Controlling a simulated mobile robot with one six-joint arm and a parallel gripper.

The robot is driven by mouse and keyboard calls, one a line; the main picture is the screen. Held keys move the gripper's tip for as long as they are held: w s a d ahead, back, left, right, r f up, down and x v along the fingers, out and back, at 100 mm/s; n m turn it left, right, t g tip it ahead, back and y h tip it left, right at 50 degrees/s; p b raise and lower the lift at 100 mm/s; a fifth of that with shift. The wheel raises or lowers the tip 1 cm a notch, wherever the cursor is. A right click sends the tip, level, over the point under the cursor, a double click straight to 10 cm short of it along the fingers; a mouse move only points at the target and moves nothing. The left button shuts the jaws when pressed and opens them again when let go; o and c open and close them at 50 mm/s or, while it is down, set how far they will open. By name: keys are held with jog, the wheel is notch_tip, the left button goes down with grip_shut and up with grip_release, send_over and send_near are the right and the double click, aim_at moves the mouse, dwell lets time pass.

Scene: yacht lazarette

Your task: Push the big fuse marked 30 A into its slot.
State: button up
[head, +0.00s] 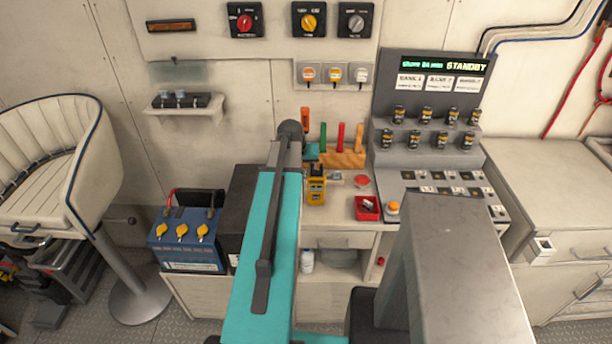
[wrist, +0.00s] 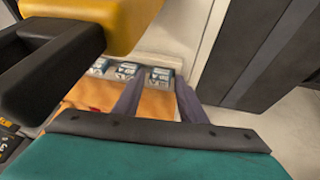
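Several dark fuses with yellow bands (head: 413,140) stand in two rows on the grey stepped panel (head: 397,160) at right in the head view. Their markings are too small to read, so I cannot tell which is the 30 A fuse or which slot is its own. My gripper (wrist: 158,100) shows in the wrist view as two grey fingers, apart, with nothing seen held between them. Orange and pale surfaces show beyond the fingers. In the head view my arm largely hides the gripper, near the wooden tool rack (head: 347,160).
A yellow device (head: 316,190) stands on the bench beside my arm; a red tray (head: 360,213) lies to its right. A display reading STANDBY (head: 467,66) tops the panel. A blue battery (head: 187,250) and a white seat (head: 45,150) are at left. The right counter (head: 540,185) is clear.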

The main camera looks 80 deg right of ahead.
dwell(0.4)
jog(key=c, duration=0.8)
jog(key=shift+r, duration=0.1)
jog(key=shift+c, duration=0.6)
jog(key=shift+r, duration=0.15)
grip_shut()
notch_tip(320, 180, up, 10)
jog(key=b, duration=0.2)
jog(key=shift+f+b, duration=0.25)
jog(key=shift+b, duration=0.15)
